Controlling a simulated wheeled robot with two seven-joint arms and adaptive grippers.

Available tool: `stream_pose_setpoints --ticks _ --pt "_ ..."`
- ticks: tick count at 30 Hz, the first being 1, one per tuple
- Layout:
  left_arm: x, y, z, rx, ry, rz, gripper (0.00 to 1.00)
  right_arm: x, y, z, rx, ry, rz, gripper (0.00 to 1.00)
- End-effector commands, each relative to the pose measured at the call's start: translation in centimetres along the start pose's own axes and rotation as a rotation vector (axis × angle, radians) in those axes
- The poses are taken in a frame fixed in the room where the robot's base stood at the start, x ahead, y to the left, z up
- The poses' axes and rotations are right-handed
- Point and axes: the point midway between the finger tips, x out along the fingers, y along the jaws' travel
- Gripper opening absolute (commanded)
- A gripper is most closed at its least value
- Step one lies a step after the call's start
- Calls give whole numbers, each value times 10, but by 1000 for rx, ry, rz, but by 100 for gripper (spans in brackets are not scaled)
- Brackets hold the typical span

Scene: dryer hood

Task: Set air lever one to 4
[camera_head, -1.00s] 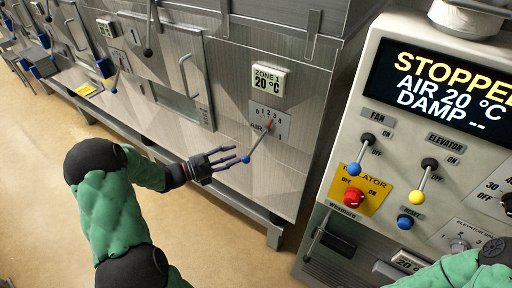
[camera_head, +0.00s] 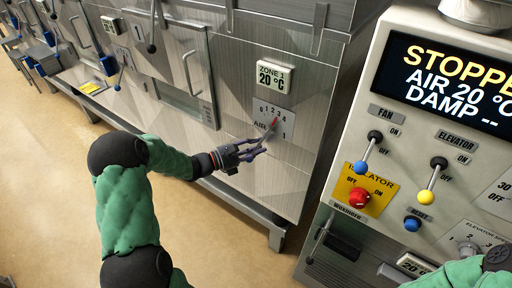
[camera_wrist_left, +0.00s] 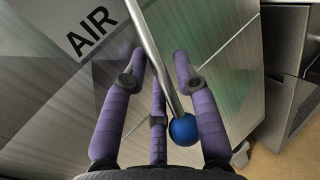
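Air lever one is a thin metal rod (camera_wrist_left: 157,60) with a blue ball (camera_wrist_left: 184,130) at its end. It sits on a numbered plate (camera_head: 287,116) under the ZONE 1 display (camera_head: 274,76). A red pointer (camera_head: 274,122) is by the upper numerals; I cannot tell its exact number. My left gripper (camera_head: 256,150) is at the lever's lower end and hides the ball in the head view. In the left wrist view, its purple fingers (camera_wrist_left: 160,62) are spread, with the rod and ball between them. Contact is unclear. My right gripper is out of view.
The control cabinet (camera_head: 353,130) stands at the right with a STOPPED screen (camera_head: 445,75), small levers and a red isolator knob (camera_head: 359,196). Hood panels with more levers run to the upper left. The floor (camera_head: 50,180) is clear.

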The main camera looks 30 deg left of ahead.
Motion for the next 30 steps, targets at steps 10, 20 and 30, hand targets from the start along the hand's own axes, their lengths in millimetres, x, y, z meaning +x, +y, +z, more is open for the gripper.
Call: stream_pose_setpoints --ticks 10,20,30 --pt "-2 3 3 32 19 0 0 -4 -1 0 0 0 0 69" --pt "-13 22 16 307 178 -12 0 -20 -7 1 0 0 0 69" --pt "-13 24 16 319 184 -11 28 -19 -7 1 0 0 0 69"
